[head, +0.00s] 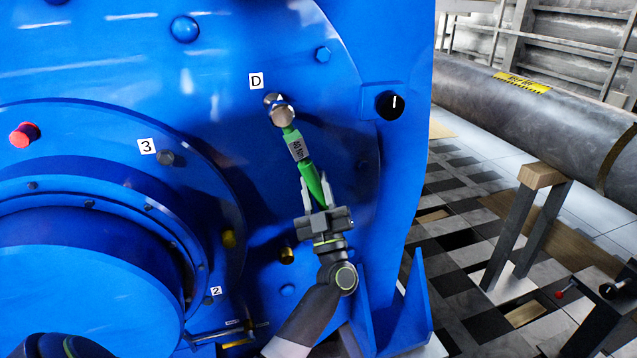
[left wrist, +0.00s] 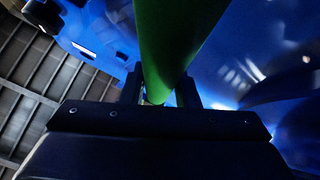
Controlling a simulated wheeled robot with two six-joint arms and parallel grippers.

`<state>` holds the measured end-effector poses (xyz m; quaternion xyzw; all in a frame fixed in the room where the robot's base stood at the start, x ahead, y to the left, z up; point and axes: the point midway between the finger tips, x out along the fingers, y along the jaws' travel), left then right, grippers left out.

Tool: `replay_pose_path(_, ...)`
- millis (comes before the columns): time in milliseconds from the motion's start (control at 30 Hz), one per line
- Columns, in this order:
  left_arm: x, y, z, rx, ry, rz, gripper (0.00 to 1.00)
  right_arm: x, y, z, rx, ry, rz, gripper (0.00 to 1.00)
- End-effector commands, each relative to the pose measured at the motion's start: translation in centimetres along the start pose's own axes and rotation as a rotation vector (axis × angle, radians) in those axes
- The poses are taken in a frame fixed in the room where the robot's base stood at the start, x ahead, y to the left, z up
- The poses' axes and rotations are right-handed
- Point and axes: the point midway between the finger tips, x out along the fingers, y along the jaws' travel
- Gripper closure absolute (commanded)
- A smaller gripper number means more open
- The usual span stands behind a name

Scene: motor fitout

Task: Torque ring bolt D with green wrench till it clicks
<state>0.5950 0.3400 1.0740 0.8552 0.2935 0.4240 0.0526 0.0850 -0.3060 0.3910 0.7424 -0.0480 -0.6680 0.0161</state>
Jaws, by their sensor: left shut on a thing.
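The green wrench (head: 311,177) has a green handle with a grey label band and a round metal head (head: 282,115). It slants up and left across the blue motor face. My left gripper (head: 324,194) is shut on the lower part of its handle. The left wrist view also shows the green handle (left wrist: 165,45) between the fingers. Ring bolt D (head: 271,99) sits below the "D" label (head: 256,81), partly hidden by the wrench head. The head overlaps the bolt's lower right side; I cannot tell whether it is seated on it. My right gripper is not in view.
A black knob (head: 390,105) stands out right of bolt D. A red bolt cap (head: 23,134) and bolt 3 (head: 166,157) are on the left flange. A blue bracket (head: 410,310) is low right. A large grey pipe (head: 540,120) lies on supports beyond, over a tiled floor.

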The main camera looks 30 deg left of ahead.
Motion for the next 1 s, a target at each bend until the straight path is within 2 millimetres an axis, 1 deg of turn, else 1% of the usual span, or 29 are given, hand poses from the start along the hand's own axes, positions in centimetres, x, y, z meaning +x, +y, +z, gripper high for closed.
replay_pose_path(33,0.2,0.0,-0.3,0.006,0.001,0.006,1.0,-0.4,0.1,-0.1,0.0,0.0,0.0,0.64)
replay_pose_path(500,-0.1,-1.2,-0.6,0.057,-0.022,0.05,1.0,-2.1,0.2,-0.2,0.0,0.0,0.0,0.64)
replay_pose_path(1000,-0.3,-1.5,-0.6,0.067,-0.028,0.059,1.0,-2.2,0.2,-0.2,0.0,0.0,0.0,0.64)
